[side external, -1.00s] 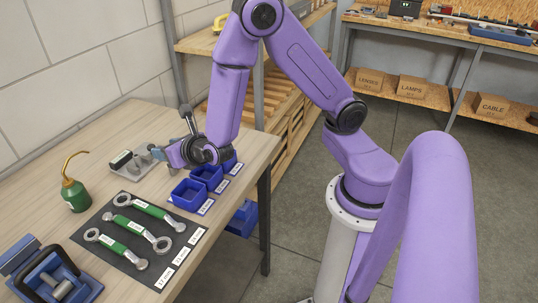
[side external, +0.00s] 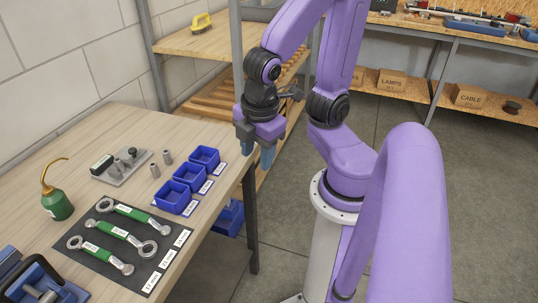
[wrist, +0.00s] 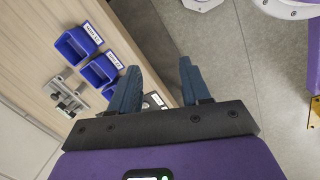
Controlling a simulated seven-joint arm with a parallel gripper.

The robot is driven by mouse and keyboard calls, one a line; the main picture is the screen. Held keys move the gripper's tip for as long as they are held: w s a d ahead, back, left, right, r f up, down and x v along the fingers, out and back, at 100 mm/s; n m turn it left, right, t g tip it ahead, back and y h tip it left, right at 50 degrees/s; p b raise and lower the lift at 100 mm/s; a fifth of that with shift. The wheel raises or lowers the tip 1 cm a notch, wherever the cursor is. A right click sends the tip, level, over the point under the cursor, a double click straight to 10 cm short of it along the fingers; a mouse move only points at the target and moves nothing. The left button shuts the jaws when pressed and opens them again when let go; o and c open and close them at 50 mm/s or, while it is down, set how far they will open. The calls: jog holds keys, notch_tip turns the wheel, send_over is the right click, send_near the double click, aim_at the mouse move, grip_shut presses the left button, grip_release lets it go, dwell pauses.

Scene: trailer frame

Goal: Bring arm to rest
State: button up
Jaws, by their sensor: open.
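My gripper (side external: 258,153) hangs pointing down just past the right edge of the wooden workbench (side external: 120,128), beside the blue bins. Its two blue fingers are apart with nothing between them. In the wrist view my gripper (wrist: 160,88) is open, with the bench edge and grey floor below it. My arm is folded back, its forearm raised above my base.
Three blue bins (side external: 188,176) stand near the bench's right edge. Shelves (side external: 195,42) stand behind. Floor (side external: 300,235) at right is clear.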

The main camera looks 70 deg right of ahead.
jog(key=s, duration=0.1)
jog(key=s+a+y, duration=0.1)
jog(key=s+m+g, duration=0.1)
jog(key=shift+s+a+r+y, duration=0.1)
jog(key=shift+a+r+y, duration=0.1)
jog(key=shift+r+y, duration=0.15)
